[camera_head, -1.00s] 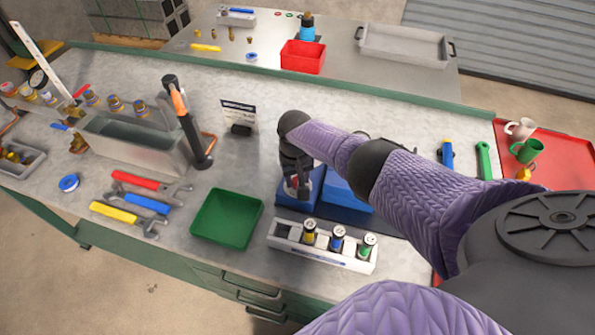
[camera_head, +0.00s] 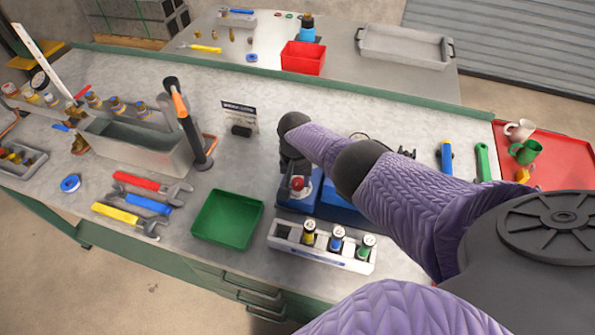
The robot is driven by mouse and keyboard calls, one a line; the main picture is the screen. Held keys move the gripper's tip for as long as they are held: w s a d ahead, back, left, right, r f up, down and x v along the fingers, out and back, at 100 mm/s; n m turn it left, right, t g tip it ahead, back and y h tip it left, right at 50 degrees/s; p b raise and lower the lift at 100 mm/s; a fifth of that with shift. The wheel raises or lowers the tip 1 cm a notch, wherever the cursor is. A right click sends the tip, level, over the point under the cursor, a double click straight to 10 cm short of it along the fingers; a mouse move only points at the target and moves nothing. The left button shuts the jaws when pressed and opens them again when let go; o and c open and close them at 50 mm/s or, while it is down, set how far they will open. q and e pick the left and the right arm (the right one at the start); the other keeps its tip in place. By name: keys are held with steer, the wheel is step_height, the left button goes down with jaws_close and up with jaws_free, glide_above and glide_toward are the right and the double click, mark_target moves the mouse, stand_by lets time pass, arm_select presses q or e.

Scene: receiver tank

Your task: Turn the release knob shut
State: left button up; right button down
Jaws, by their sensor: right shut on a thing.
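A blue unit (camera_head: 297,203) stands right of the green tray, with a small red round part (camera_head: 298,183) on a pale ring on top. My right gripper (camera_head: 291,168) points down at its back side, beside the red part. It is shut on what I take to be the release knob; the fingers and wrist hide most of the grip. I cannot tell the knob's angle. A second blue body (camera_head: 340,204) is partly covered by my right forearm. My left gripper is not in view.
A white rack (camera_head: 322,247) with several small bottles stands just in front of the blue unit. A green tray (camera_head: 228,219) is to the left, wrenches (camera_head: 143,203) further left. A black upright post (camera_head: 188,125) stands by the metal tank (camera_head: 140,148).

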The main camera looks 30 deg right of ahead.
mark_target(296, 180)
steer(key=shift+c, duration=2.1)
jaws_free()
steer(key=shift+o, duration=0.8)
steer(key=shift+r, duration=0.1)
arm_select(q)
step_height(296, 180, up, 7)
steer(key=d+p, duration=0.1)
steer(key=p, duration=0.6)
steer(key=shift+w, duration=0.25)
arm_select(e)
step_height(296, 180, up, 10)
steer(key=shift+w, duration=0.15)
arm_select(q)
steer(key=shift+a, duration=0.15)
arm_select(e)
steer(key=shift+a, duration=0.1)
